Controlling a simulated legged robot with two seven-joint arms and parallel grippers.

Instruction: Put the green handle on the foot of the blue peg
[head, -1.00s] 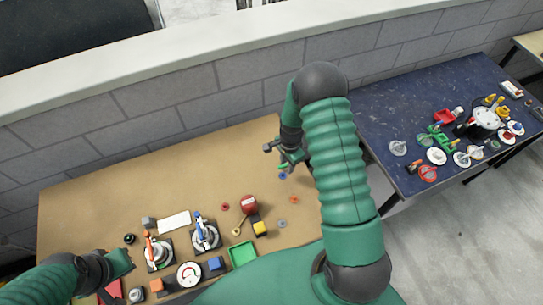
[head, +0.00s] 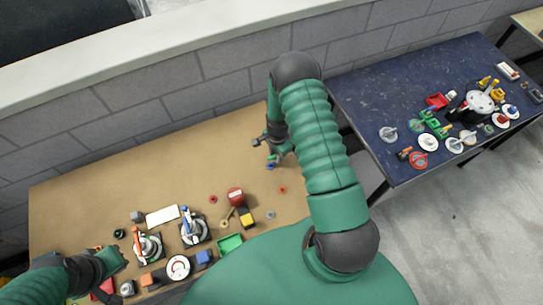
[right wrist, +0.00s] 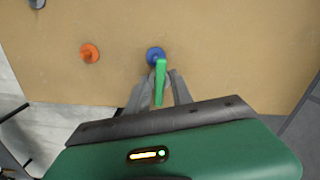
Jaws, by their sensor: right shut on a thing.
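The green handle (right wrist: 160,82) is a slim upright bar in the right wrist view. My right gripper (right wrist: 161,90) is shut on it. The blue peg (right wrist: 155,54) has a round blue base on the brown table, and the handle's far end overlaps it in this view. I cannot tell whether the two touch. In the head view the right gripper (head: 271,152) is low over the table's right part, with the blue peg (head: 270,166) just below it. My left gripper (head: 112,262) is at the table's left front, and its fingers are not clear.
An orange ring (right wrist: 90,53) lies left of the blue peg in the wrist view. The table's back middle is clear. A dark blue table (head: 375,100) stands to the right.

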